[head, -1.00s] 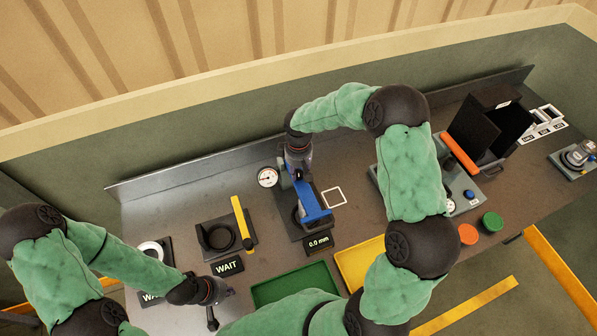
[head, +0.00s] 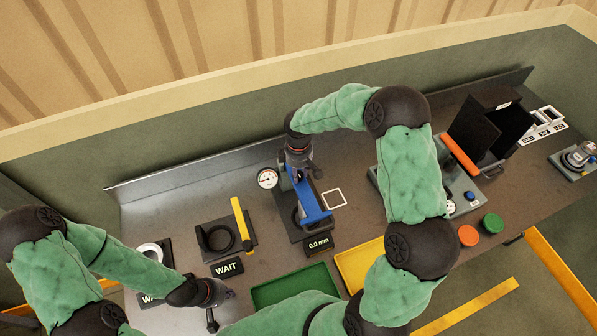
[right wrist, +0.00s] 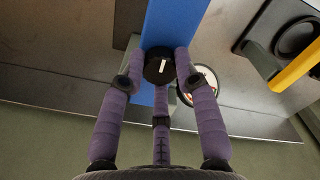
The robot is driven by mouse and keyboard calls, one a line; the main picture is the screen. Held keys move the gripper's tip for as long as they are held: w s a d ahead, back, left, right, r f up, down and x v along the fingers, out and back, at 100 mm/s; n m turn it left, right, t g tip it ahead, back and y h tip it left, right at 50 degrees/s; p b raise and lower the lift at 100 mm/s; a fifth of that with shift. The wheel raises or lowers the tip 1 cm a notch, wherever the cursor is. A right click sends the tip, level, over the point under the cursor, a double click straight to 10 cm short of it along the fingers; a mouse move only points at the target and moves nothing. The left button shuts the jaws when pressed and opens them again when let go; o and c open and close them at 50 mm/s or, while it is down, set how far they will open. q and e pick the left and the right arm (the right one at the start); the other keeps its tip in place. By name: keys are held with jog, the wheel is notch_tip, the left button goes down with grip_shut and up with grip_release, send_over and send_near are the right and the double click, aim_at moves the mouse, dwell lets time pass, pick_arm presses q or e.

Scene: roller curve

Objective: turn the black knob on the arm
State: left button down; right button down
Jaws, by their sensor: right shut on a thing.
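The blue arm (head: 312,202) is part of a dark fixture on the bench in the head view. In the right wrist view the blue arm (right wrist: 170,25) carries the black knob (right wrist: 158,65), which has a white mark on its face. My right gripper (right wrist: 160,68) is shut on the knob, with fingers on both sides and a third finger below. In the head view my right gripper (head: 301,168) is over the back end of the blue arm and hides the knob. My left gripper (head: 213,305) is at the front left, away from the fixture; its opening is unclear.
A dial gauge (head: 267,178) stands just left of the fixture, and a "0.0 mm" display (head: 318,244) in front. A yellow-levered fixture (head: 243,222) is further left. Green (head: 290,288) and yellow (head: 358,262) trays lie in front. A black box (head: 487,130) stands at the right.

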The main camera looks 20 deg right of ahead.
jog(key=shift+w, duration=0.1)
jog(key=c, duration=0.9)
grip_release()
notch_tip(320, 180, up, 12)
